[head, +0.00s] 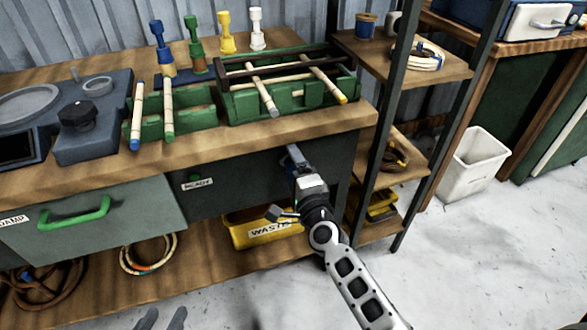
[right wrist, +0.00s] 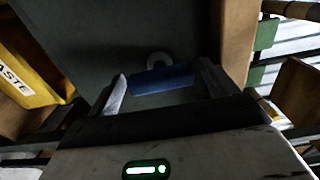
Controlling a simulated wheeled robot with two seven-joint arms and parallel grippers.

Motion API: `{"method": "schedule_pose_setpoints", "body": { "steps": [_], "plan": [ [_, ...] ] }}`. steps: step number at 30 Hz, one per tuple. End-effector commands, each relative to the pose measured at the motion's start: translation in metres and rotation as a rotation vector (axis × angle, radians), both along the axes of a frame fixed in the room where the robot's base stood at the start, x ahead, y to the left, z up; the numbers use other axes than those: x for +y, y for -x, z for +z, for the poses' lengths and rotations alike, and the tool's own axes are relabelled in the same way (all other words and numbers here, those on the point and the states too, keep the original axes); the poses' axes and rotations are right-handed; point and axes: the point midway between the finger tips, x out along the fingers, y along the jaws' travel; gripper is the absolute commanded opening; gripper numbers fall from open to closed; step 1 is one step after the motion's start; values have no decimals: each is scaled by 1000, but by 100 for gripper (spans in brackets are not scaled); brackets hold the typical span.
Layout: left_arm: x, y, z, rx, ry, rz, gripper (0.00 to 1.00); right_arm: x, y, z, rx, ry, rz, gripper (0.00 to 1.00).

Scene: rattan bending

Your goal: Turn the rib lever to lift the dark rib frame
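The dark rib frame (head: 287,66) lies across the green bending jig (head: 225,107) on the bench, above two pale rattan canes. My right gripper (head: 293,160) is at the bench front, below the jig. A blue lever handle (right wrist: 165,79) lies between its spread fingers in the right wrist view, with a pale round pivot (right wrist: 158,60) behind it. The fingers look very close to the handle's two ends; I cannot tell whether they press on it. The handle is mostly hidden by the gripper in the head view. Two grey finger-like tips (head: 161,319) at the bottom edge look like my left gripper, apart and empty.
A yellow waste bin (head: 263,235) sits under the bench beside my right arm. A dark shelf post (head: 374,120) stands close on the right. The drawer with a green handle (head: 75,213) is at left. The floor in front is clear.

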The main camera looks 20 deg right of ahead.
Motion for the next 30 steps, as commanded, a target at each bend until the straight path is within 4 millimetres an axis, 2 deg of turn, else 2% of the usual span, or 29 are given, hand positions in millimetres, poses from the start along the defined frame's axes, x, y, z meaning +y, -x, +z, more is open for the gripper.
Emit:
{"method": "schedule_pose_setpoints", "body": {
  "steps": [5, 8, 11, 21, 25, 30],
  "plan": [
    [0, 1, 0, 2, 0, 1, 36, 0, 2, 1, -1, 1, 0, 85],
    [1, 2, 2, 2, -1, 2, 36, -1, 12, 0, 0, 2, -1, 85],
    [2, 3, 6, -4, -2, 4, 36, -2, 30, 1, 1, 2, -1, 85],
    [3, 4, 9, -6, -1, 7, 36, -4, 112, 0, 3, 1, 2, 85],
    [3, 4, 6, -1, -2, 8, 36, -4, 137, 0, 2, 2, 2, 85],
    [3, 3, 3, 3, -2, 8, 36, -5, 155, 0, 1, 1, 1, 85]
  ]
}}
